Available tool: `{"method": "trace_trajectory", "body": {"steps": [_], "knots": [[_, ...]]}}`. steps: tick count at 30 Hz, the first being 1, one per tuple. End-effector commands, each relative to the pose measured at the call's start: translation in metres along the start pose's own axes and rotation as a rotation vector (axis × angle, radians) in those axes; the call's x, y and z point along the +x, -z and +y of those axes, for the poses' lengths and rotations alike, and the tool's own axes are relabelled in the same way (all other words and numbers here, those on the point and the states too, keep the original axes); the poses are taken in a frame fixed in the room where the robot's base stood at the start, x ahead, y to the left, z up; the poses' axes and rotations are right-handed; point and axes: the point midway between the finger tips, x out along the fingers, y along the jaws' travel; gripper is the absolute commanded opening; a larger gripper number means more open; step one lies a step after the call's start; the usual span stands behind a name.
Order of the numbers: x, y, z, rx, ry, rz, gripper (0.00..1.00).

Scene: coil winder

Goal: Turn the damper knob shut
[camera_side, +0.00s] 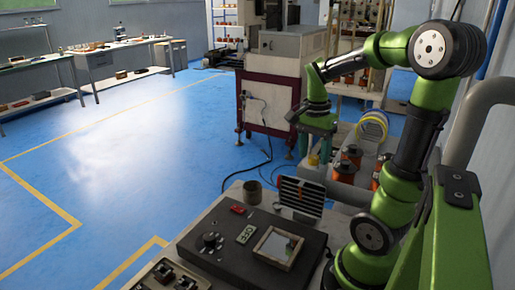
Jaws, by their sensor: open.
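A round black knob (210,241) sits on the dark panel (222,262) of the bench in the foreground. It looks like the damper knob, but no label is readable and its turn position is too small to tell. My gripper (314,157) hangs pointing down from my green arm, with its two teal fingers apart and nothing seen between them.
A small display (245,234), a red piece (237,209) and a framed window (277,247) are on or near the panel. A dark cup (252,192) and a finned block (300,196) stand behind it. Orange spools (349,163) stand right. Switches (165,271) sit front left.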

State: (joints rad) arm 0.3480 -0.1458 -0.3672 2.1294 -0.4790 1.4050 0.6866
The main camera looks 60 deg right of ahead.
Motion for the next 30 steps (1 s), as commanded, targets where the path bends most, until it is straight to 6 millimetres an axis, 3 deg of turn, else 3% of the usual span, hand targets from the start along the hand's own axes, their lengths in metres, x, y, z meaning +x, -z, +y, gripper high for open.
{"method": "trace_trajectory", "body": {"steps": [11,21,30], "knots": [[0.0053,0.0,0.0,0.0,0.0,0.0,0.55],[0.0051,0.0,0.0001,0.0,0.0,0.0,0.03],[0.0049,0.0,0.0003,-0.031,-0.001,0.001,0.01]]}}
